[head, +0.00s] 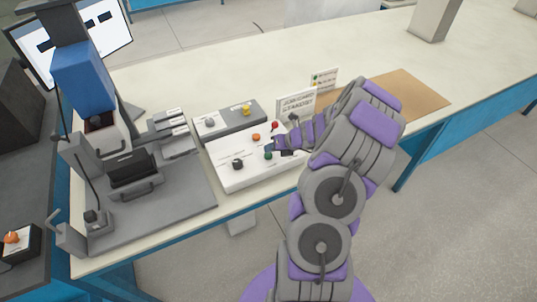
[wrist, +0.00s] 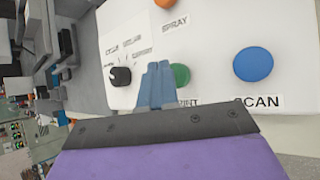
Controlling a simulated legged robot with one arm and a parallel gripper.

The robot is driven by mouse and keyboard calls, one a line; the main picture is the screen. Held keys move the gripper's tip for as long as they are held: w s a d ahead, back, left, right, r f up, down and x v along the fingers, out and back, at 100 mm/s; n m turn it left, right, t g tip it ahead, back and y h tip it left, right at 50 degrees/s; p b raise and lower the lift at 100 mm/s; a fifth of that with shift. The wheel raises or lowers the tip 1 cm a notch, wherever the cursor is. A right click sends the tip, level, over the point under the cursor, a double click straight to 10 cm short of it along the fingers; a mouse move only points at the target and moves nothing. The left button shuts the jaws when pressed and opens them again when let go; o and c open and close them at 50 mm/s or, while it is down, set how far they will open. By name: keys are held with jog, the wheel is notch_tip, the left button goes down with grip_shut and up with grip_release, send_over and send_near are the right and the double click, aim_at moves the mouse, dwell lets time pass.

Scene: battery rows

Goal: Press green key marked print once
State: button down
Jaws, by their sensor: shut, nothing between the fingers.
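The green key (wrist: 181,75) sits on a white control panel (head: 225,178). Its label below is partly covered by my gripper; only the end of the word shows in the wrist view. In the head view the green key (head: 268,156) is just below my fingertips. My gripper (wrist: 157,72) is shut and empty, with its blue-grey fingers together. In the wrist view the fingers overlap the left edge of the green key. My gripper (head: 271,144) is over the panel in the head view. I cannot tell whether it touches anything.
A blue key (wrist: 253,64) marked scan is right of the green key. An orange key (wrist: 165,3) marked spray and a black knob (wrist: 120,76) are near. A red button (head: 275,125) is at the panel's back. A grey box (head: 229,120) stands behind; a machine (head: 135,185) stands left.

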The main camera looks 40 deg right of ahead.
aim_at(271, 155)
jog(key=shift+f+p, duration=0.45)
jog(key=shift+f, duration=0.35)
dwell(0.9)
jog(key=shift+r+p, duration=0.95)
jog(key=shift+p, duration=0.35)
jog(key=shift+r, duration=0.1)
notch_tip(271, 155, up, 5)
jog(key=p, duration=0.6)
jog(key=shift+a, duration=0.1)
